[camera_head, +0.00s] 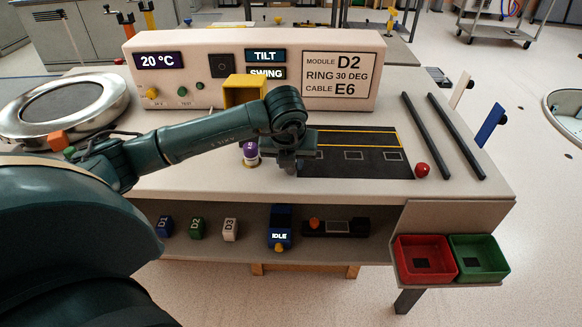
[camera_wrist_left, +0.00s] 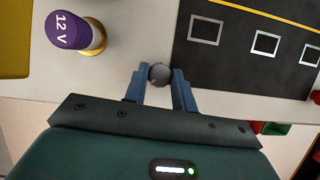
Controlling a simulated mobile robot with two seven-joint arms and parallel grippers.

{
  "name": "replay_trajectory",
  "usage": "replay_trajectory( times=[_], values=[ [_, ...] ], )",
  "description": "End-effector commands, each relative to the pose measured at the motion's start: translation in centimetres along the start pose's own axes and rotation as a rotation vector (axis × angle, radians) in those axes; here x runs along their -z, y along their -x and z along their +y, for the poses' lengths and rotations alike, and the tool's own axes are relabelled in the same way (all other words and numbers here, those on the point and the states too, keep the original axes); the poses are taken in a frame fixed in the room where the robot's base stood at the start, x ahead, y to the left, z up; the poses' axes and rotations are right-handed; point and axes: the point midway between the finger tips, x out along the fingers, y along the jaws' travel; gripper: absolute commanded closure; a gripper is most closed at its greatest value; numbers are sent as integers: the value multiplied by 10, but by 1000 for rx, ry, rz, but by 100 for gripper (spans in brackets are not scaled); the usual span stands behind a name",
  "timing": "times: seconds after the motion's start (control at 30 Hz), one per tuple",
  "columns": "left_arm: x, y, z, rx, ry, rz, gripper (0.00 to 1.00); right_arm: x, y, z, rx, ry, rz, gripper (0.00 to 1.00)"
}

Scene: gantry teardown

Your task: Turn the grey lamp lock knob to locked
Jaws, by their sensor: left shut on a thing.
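The grey knob (camera_wrist_left: 159,74) is small and round, and sits at the edge of the black panel in the left wrist view. My left gripper (camera_wrist_left: 158,82) is shut on it, with one blue finger on each side. In the head view my left gripper (camera_head: 285,163) points down at the tabletop beside the black panel (camera_head: 360,165), and the arm hides the knob there. I cannot read any lock marking on the knob. My right gripper is in neither view.
A purple-topped 12 V piece (camera_wrist_left: 70,30) stands left of the gripper, by a yellow block (camera_head: 243,88). A console (camera_head: 200,55) stands behind. A red ball (camera_head: 422,170) and two dark rails (camera_head: 455,130) lie to the right. Red (camera_head: 424,274) and green (camera_head: 490,270) bins sit at front right.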

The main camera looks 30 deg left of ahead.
Motion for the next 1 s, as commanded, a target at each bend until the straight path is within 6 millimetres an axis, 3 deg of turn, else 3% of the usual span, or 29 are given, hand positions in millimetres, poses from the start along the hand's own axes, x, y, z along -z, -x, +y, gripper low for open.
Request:
replay_trajectory(
  times=[0.33,0.93,0.97,1.0],
  values=[
    [0,-1,1,62,-151,0,96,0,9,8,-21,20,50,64],
    [0,1,1,77,-184,1,96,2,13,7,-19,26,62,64],
    [0,1,1,77,-184,1,72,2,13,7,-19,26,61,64],
    [0,1,1,77,-183,1,69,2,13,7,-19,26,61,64]
  ],
)
